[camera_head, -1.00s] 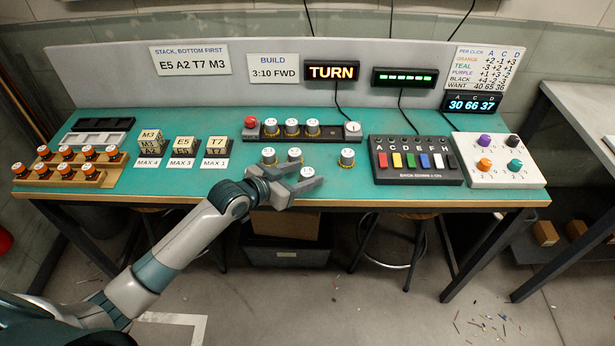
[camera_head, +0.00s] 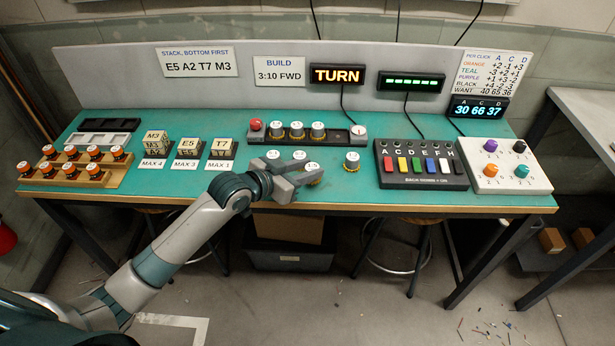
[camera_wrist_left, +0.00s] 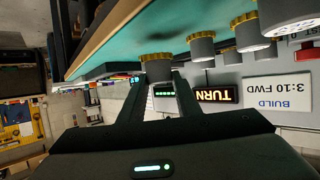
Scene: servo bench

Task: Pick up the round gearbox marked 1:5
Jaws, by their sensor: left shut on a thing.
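My left gripper (camera_head: 303,182) is shut on a round grey gearbox (camera_head: 313,168) with a white top and a yellow toothed ring at its base. Its top mark looks like 1:5, though small. It is upright, seemingly a little above the front of the teal bench. In the left wrist view, which is upside down, the gearbox (camera_wrist_left: 157,68) sits between the fingertips of the left gripper (camera_wrist_left: 158,88). Similar gearboxes stand nearby: one at left (camera_head: 273,155), one just behind (camera_head: 299,156), partly hidden, and one at right (camera_head: 352,163). My right gripper is out of view.
Behind is a dark rail (camera_head: 340,135) with a red button, three round units and a white dial. A coloured-switch panel (camera_head: 420,182) and a white knob board (camera_head: 515,185) stand at right. Letter blocks (camera_head: 188,147) and a wooden rack (camera_head: 120,168) stand at left.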

